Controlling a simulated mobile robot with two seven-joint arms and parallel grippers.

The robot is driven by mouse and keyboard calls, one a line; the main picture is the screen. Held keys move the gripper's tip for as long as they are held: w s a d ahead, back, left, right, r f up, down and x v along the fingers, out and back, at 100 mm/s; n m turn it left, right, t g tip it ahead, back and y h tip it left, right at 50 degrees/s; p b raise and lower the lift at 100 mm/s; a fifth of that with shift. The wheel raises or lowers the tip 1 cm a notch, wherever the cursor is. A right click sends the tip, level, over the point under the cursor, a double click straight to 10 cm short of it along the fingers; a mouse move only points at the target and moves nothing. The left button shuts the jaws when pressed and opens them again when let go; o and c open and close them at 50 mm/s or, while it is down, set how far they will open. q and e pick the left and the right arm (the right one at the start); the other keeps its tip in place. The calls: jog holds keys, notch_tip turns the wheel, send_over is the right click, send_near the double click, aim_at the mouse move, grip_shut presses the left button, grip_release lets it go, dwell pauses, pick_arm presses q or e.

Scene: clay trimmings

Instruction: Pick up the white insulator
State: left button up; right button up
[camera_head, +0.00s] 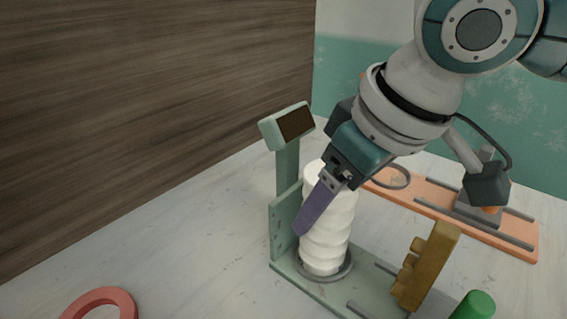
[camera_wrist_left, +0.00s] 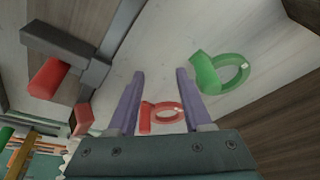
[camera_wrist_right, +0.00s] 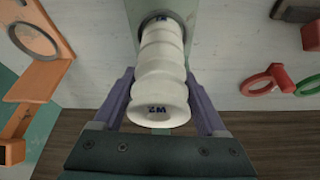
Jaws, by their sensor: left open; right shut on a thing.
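The white insulator (camera_head: 327,240) is a ribbed column standing upright in a ring on the pale green stand (camera_head: 287,160). In the right wrist view the insulator (camera_wrist_right: 162,70) lies between the fingers of my right gripper (camera_wrist_right: 159,75), with dark marks on its near end. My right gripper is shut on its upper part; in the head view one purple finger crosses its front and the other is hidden. My left gripper (camera_wrist_left: 157,72) shows only in the left wrist view, open, with nothing held between its fingers.
An orange stand (camera_head: 430,203) is behind at the right. A mustard block (camera_head: 428,266) and a green cylinder (camera_head: 474,306) are at the front right. A red ring (camera_head: 104,300) lies front left, and a green ring (camera_wrist_left: 220,75) lies near it. A wooden wall (camera_head: 130,100) bounds the left.

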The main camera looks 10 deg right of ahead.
grip_shut()
jog(key=shift+r, duration=0.1)
dwell(0.5)
